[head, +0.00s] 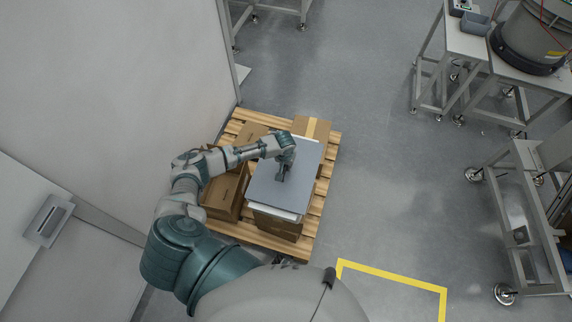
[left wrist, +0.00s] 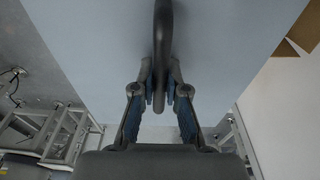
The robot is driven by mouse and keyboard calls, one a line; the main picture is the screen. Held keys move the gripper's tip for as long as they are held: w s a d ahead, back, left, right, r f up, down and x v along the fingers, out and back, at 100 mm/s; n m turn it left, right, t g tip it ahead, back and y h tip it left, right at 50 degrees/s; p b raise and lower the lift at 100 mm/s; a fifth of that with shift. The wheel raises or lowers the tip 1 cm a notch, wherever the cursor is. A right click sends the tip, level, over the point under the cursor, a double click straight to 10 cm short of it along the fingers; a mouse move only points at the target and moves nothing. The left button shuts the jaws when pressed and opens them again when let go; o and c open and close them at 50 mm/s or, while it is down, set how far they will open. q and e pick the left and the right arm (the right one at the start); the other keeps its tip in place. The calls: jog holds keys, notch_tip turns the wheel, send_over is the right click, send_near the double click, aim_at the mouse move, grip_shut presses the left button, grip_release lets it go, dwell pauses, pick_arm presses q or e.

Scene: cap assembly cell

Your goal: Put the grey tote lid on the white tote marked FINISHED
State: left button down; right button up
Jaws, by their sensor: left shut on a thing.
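The grey tote lid (head: 308,160) lies flat over the stack on the pallet. My left gripper (head: 284,175) reaches down to its middle and is shut on the lid's dark handle. In the left wrist view, the handle (left wrist: 162,50) runs between the closed fingers (left wrist: 160,97), with the grey lid (left wrist: 90,40) behind it. A thin white edge (head: 273,212) shows just below the lid's near side; I cannot tell if it is the tote. No FINISHED marking is readable. I cannot tell whether the lid touches what is under it. My right gripper is out of view.
A wooden pallet (head: 244,235) carries several cardboard boxes, including one on the left (head: 222,197) and one under the lid (head: 277,226). A pale wall stands close on the left. Grey floor is open to the right, with a yellow floor marking (head: 395,274) and metal carts beyond.

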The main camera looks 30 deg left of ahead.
pick_arm(q)
jog(key=shift+d+f, duration=0.2)
jog(key=shift+f, duration=0.05)
jog(key=shift+a+f+b, duration=0.2)
jog(key=shift+f+b, duration=0.1)
jog(key=shift+f, duration=0.15)
jog(key=c, duration=1.1)
grip_release()
jog(key=shift+d, duration=0.1)
jog(key=r, duration=0.4)
jog(key=s+r, duration=0.1)
jog(key=r, duration=0.7)
jog(key=shift+s+d, duration=0.1)
jog(key=shift+s, duration=0.1)
